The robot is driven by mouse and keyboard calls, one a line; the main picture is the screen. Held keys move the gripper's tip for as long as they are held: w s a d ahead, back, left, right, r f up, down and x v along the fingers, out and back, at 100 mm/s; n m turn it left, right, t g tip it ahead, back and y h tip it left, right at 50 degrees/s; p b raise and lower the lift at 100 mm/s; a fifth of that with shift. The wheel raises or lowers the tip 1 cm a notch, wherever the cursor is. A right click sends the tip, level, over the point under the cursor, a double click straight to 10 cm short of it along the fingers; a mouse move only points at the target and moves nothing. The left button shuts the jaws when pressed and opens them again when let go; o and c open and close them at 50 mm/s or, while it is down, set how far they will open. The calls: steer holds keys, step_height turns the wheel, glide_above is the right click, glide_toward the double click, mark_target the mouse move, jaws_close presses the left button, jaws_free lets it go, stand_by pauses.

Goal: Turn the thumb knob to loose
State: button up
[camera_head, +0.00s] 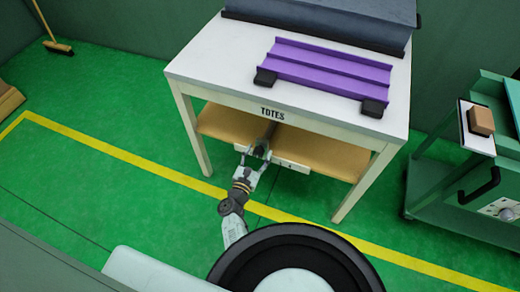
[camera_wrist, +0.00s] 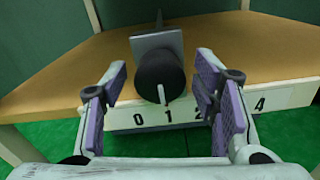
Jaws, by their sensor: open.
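The thumb knob (camera_wrist: 158,76) is a black round knob in the wrist view, with a light pointer line on its lower front. It stands on a grey bracket (camera_wrist: 150,42) above a white numbered strip (camera_wrist: 272,98); the digits 0, 1, 2 and 4 show, and part of the strip is hidden. In the head view the knob (camera_head: 260,149) is at the shelf's front edge under the table. My gripper (camera_wrist: 158,98) is open, with one purple-padded finger on each side of the knob and a gap visible on both sides. It also shows in the head view (camera_head: 258,155).
The white table (camera_head: 215,68) marked TOTES carries a purple channel piece (camera_head: 325,68) with black end blocks and a dark grey bin (camera_head: 320,22). A wooden shelf (camera_head: 220,124) lies under it. A green cart (camera_head: 435,185) stands at the right.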

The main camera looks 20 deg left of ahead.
steer(key=shift+c, duration=0.4)
steer(key=c, duration=1.1)
